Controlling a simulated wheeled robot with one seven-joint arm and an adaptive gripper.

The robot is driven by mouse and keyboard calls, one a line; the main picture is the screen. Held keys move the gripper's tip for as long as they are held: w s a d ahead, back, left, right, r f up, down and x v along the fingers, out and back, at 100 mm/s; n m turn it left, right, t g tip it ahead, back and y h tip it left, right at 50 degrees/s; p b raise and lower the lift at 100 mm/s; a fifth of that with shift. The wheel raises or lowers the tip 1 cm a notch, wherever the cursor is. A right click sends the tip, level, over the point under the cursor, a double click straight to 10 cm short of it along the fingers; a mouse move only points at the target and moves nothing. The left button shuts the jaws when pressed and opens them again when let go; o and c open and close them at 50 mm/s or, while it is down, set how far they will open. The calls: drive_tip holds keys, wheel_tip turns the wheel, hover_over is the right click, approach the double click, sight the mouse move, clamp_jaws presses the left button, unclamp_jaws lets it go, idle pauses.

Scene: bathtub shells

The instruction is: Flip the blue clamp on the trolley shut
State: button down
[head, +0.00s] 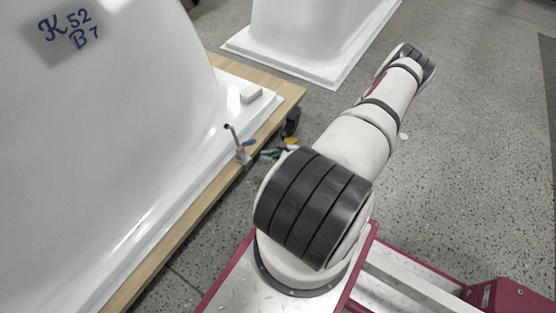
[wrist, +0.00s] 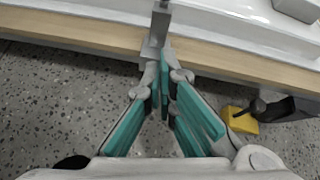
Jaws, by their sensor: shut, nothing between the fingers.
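The clamp (head: 242,150) stands on the wooden edge of the trolley (head: 285,88), beside the tub shell marked K52 B7. Its metal arm rises upright, leaning left, with a dark tip. In the wrist view a grey metal part of the clamp (wrist: 158,28) stands at the wooden edge, just beyond my fingertips; no blue shows there. My gripper (wrist: 165,58) is shut and empty, its teal pads meeting near the clamp. I cannot tell whether they touch. In the head view my arm hides most of the gripper.
The white tub shell (head: 130,120) rises left of the clamp. A small white block (head: 250,94) lies on its rim beyond the clamp. A yellow piece with a black part (wrist: 240,120) shows right of my fingers. Another white shell (head: 310,40) stands behind; speckled floor (head: 470,150) is open at right.

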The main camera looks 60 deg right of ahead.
drive_tip(key=w+r, duration=0.2)
drive_tip(key=w, duration=0.1)
drive_tip(key=shift+a+r+b, duration=0.35)
drive_tip(key=shift+a, duration=0.05)
drive_tip(key=shift+r, duration=0.1)
drive_tip(key=shift+w+r+g+p, duration=0.1)
drive_tip(key=shift+r+g+p, duration=0.1)
drive_tip(key=shift+g+p, duration=0.4)
